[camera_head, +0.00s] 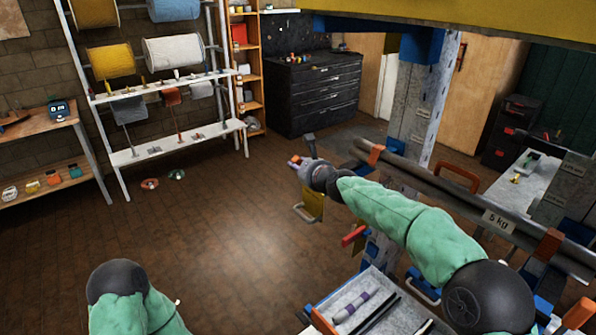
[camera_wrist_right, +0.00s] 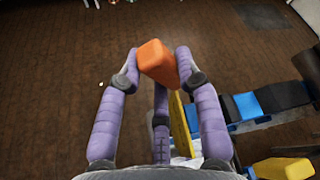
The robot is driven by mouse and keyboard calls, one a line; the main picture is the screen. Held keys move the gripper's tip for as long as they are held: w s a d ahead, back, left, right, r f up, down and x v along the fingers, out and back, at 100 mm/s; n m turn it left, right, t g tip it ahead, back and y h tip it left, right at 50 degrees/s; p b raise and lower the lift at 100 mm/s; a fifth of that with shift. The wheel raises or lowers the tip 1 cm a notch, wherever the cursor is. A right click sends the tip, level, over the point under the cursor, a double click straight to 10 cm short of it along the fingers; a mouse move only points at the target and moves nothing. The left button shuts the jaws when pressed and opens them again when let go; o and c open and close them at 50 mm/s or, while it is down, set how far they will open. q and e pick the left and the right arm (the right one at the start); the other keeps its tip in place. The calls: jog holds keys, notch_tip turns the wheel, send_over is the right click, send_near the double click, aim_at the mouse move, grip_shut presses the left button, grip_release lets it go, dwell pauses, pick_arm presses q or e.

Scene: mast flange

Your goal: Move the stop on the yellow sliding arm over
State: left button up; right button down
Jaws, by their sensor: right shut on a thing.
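My right gripper (camera_wrist_right: 155,62) is shut on an orange block (camera_wrist_right: 158,63) in the right wrist view, with purple fingers on both sides of it. A narrow yellow bar (camera_wrist_right: 179,125) runs from below the block toward the wrist, partly hidden by a finger. In the head view the right gripper (camera_head: 297,162) is small and dark at the end of my green-sleeved arm. A yellow plate (camera_head: 313,205) hangs just below it. Whether the orange block is fixed to the yellow bar cannot be told. My left gripper is out of view; only part of that arm shows.
Dark pipes (camera_head: 455,200) with a "5 kg" tag cross behind my right arm, near a grey post (camera_head: 418,105). A grey tray (camera_head: 350,290) holds a purple-banded tool. Blue and black blocks (camera_wrist_right: 260,103) lie right of the fingers. Open brown floor (camera_head: 230,240) spreads left.

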jog(key=w+d+r+m+g+y+p, duration=0.2)
jog(key=w+d+m+p, duration=0.1)
jog(key=p, duration=0.3)
jog(key=shift+w+d+m, duration=0.25)
jog(key=shift+d+m, duration=0.45)
jog(key=shift+d, duration=0.15)
jog(key=shift+f, duration=0.1)
jog(key=c, duration=0.8)
grip_release()
jog(key=shift+d, duration=0.1)
jog(key=shift+c, duration=0.2)
jog(key=v, duration=1.2)
